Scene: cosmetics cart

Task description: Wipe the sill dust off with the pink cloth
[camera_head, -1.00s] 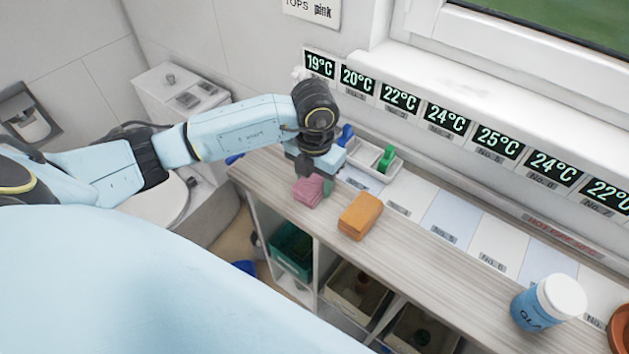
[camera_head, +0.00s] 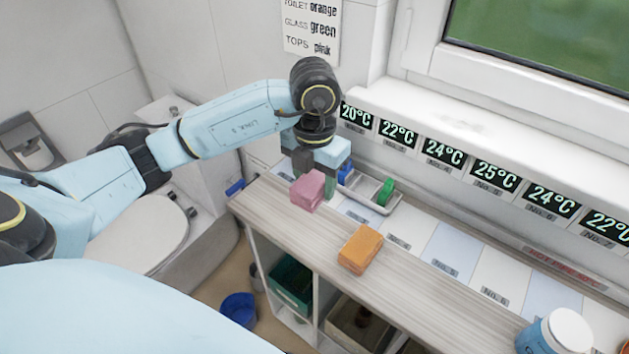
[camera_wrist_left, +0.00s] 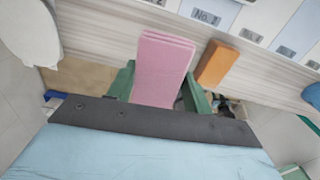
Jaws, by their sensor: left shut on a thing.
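The pink cloth (camera_head: 308,190) is a folded block held in my left gripper (camera_head: 316,180), above the left end of the wooden counter. In the left wrist view the cloth (camera_wrist_left: 163,68) sits between the green fingertips of the gripper (camera_wrist_left: 158,88), which is shut on it. The white window sill (camera_head: 450,120) runs along the wall above the temperature displays, with faint grey smudges of dust (camera_head: 455,122) on top. My right gripper is not in view.
An orange folded cloth (camera_head: 360,248) lies on the counter (camera_head: 300,225). A grey tray (camera_head: 368,190) with blue and green items stands behind my gripper. A white-lidded blue jar (camera_head: 556,334) stands at lower right. A sign (camera_head: 311,28) hangs on the wall.

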